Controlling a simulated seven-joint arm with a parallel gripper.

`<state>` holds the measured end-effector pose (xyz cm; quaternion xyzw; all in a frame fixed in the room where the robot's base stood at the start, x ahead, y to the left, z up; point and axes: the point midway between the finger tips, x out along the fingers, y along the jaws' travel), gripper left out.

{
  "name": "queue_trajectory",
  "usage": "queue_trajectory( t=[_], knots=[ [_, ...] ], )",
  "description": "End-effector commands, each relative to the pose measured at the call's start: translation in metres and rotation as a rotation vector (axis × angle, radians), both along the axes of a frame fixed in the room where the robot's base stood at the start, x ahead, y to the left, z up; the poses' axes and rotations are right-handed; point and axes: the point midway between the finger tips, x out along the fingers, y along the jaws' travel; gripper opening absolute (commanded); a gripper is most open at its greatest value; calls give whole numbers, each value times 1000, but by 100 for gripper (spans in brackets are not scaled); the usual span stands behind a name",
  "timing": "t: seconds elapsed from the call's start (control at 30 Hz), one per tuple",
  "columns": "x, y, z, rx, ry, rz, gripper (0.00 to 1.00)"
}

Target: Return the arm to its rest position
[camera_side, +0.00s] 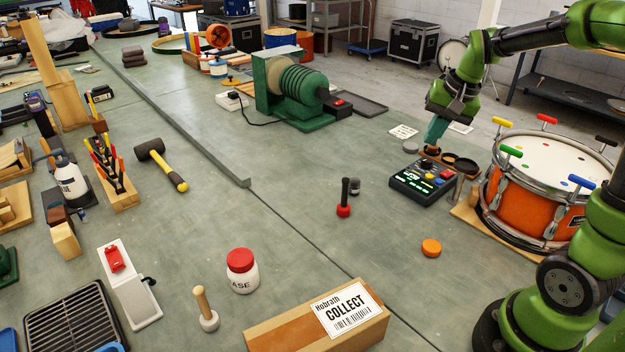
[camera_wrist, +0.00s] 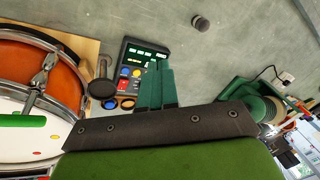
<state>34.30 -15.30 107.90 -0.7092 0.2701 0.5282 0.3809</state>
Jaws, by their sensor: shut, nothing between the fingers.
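My gripper (camera_side: 434,132) hangs at the end of my green arm, above the far side of the black control box (camera_side: 424,181) in the side view. Its teal fingers are together with nothing between them. In the wrist view my gripper (camera_wrist: 158,72) shows its fingers side by side, overlapping the lower right of the control box (camera_wrist: 137,60). I cannot tell the exact height of the fingertips above the bench. My arm's base stands at the lower right of the side view.
An orange drum (camera_side: 533,185) with colored tuning keys stands right of the control box. Small dark round dishes (camera_side: 460,163) lie between them. A green winder machine (camera_side: 295,92) is behind to the left.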

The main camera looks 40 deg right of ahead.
Motion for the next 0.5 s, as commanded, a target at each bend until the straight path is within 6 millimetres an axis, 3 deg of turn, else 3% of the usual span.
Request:
queue_trajectory(
  t=[0.03, 0.2, 0.33, 0.5],
  knots=[
    [-10, 30, 8, -5, -47, 79, 0],
    [-48, 109, 19, -47, -173, 311, 0],
    [-79, 151, 21, -85, -257, 447, 0],
    [-104, 178, 26, -117, -334, 541, 0]
  ],
)
